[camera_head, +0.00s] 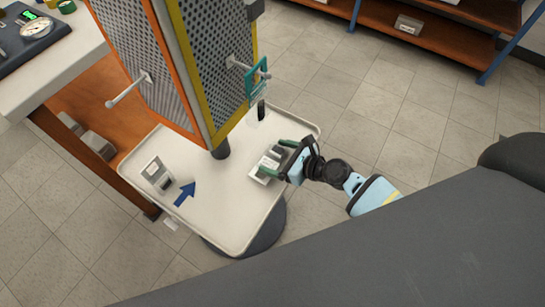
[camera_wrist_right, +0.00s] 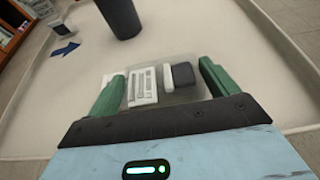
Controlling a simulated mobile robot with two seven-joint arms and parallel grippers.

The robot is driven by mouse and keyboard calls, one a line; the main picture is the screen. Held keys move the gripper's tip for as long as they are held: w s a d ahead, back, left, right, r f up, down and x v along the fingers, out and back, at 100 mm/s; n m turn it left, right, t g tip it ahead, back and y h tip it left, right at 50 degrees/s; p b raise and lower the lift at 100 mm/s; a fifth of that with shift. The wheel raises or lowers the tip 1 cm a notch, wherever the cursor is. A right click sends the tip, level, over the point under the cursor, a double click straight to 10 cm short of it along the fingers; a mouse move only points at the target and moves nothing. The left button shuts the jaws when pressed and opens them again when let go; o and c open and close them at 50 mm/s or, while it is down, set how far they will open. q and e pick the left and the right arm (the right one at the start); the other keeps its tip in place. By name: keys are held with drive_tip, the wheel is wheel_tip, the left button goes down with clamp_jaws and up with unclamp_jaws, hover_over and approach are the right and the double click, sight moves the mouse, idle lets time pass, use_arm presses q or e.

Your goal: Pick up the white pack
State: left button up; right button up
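A pale pack (camera_head: 266,167) with a clear, greyish body lies on the right side of the white table top (camera_head: 235,215). In the right wrist view, the pack (camera_wrist_right: 144,86) shows white ribbed pieces and a dark block. My right gripper (camera_head: 272,158) has its green fingers spread on either side of it; in the wrist view the gripper (camera_wrist_right: 160,75) straddles the pack. Whether the fingers touch it is unclear. Another white-and-grey item (camera_head: 156,173) stands at the left of the table top. My left gripper is not in view.
A perforated orange-and-yellow tower (camera_head: 180,60) rises on a dark post (camera_wrist_right: 120,15) behind the pack, with pegs and a hanging teal item (camera_head: 257,80). A blue arrow (camera_head: 185,194) marks the table top, whose front is clear. A workbench (camera_head: 60,65) stands left.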

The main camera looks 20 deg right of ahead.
sight(277, 157)
drive_tip(key=c, duration=0.3)
drive_tip(key=shift+r, duration=0.15)
drive_tip(key=shift+r+p, duration=0.5)
drive_tip(key=shift+r, duration=0.1)
wheel_tip(277, 157, up, 2)
drive_tip(key=shift+w+r+p, duration=0.1)
drive_tip(key=shift+r+p, duration=0.05)
drive_tip(key=shift+p, duration=0.6)
drive_tip(key=s+a+r+p, duration=0.1)
drive_tip(key=s+a+p, duration=0.2)
drive_tip(key=s, duration=1.2)
drive_tip(key=shift+s+a, duration=0.2)
drive_tip(key=shift+a, duration=0.7)
drive_tip(key=shift+r, duration=0.1)
